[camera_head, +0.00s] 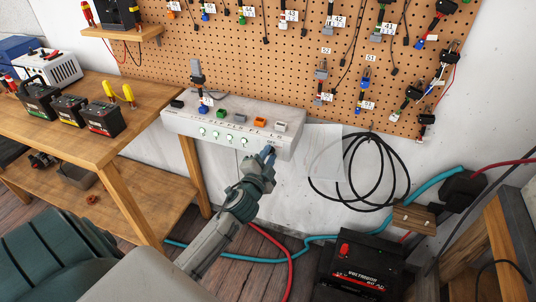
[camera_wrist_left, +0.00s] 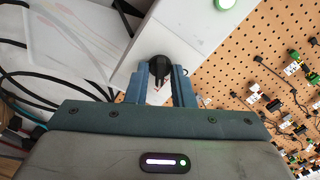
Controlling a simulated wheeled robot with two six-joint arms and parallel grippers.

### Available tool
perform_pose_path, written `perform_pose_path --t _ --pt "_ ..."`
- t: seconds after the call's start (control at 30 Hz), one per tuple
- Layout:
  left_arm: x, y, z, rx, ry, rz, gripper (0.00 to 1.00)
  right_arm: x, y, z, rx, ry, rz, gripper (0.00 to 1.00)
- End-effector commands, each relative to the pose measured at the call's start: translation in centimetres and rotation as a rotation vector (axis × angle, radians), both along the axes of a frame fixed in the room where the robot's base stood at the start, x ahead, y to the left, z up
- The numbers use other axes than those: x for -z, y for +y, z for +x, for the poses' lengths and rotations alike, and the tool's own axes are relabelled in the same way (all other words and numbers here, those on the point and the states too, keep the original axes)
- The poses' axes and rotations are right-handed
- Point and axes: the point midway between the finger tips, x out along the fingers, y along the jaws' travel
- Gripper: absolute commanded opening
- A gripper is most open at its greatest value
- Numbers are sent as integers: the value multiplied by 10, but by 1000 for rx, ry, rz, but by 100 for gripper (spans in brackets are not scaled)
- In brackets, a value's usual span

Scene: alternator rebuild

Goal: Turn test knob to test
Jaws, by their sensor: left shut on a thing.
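The tester is a light grey box (camera_head: 184,127) on the wall, with a row of green lights on its front and coloured sockets on top. My left gripper (camera_head: 269,153) reaches up to the right end of its front face. The left wrist view shows a black round knob (camera_wrist_left: 159,68) on the pale box (camera_wrist_left: 190,30). My left gripper (camera_wrist_left: 159,88) is shut on this knob, one blue finger on each side. In the head view the gripper hides the knob. The knob's setting and any label cannot be read. My right gripper is in neither view.
A wooden bench (camera_head: 147,113) with several batteries stands at the left. A pegboard (camera_head: 290,60) with hanging cables and connectors is behind. A coiled black cable (camera_head: 313,180) hangs right of the box. A large black battery (camera_head: 350,268) stands below.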

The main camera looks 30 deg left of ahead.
Motion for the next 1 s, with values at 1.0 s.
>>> perform_pose_path --t 1.0 --pt "2 -3 -12 1 6 20 30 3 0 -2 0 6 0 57"
